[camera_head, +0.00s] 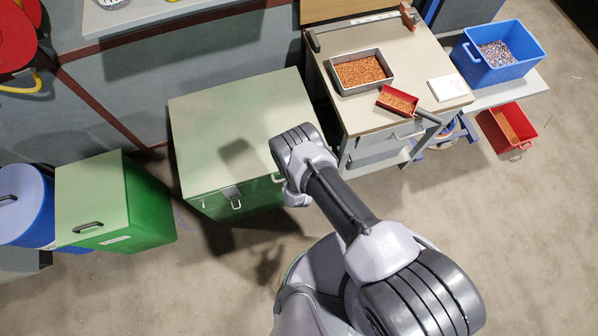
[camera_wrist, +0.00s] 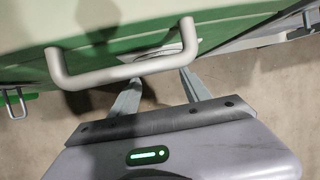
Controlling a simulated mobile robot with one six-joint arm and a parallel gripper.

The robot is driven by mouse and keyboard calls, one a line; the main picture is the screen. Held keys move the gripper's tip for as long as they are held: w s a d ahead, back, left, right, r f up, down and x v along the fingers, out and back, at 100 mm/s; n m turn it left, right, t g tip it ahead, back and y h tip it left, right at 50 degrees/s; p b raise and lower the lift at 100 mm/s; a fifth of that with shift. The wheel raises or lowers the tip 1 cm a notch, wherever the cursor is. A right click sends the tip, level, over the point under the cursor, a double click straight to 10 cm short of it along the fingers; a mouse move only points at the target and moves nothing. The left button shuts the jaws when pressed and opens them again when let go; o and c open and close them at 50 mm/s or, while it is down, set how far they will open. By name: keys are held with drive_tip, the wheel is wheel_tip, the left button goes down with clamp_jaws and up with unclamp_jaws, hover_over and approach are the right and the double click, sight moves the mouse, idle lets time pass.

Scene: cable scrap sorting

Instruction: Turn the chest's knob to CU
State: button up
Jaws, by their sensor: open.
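The chest (camera_head: 235,120) is green with a pale green lid, which is shut. My arm reaches to its front right corner in the head view and hides my gripper there. In the wrist view the chest's green wall (camera_wrist: 25,70) fills the top, with a grey bar handle (camera_wrist: 115,74) across it. My gripper (camera_wrist: 161,78) is open and empty, its two fingers pointing at the wall below the handle, which partly covers the tips. A pale rounded part behind the handle's right end may be the knob; its marks and setting cannot be read.
A metal latch (camera_head: 232,196) is on the chest's front. To the right stands a workbench (camera_head: 400,48) with a tray of copper-coloured scrap (camera_head: 338,90) and a red scoop (camera_head: 398,103). A green box (camera_head: 150,210) stands to the left. The floor in front is clear.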

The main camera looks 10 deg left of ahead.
drive_tip(key=b+x, duration=0.7)
drive_tip(key=b, duration=0.1)
drive_tip(key=shift+w, duration=0.1)
drive_tip(key=shift+c, duration=0.4)
clamp_jaws()
drive_tip(key=shift+a+f+t+h+b, duration=0.2)
drive_tip(key=shift+f+t+h+b, duration=0.1)
drive_tip(key=shift+b, duration=0.7)
drive_tip(key=shift+d+r+h+b, duration=0.1)
drive_tip(key=shift+r+h+b, duration=0.2)
drive_tip(key=shift+o, duration=0.4)
unclamp_jaws()
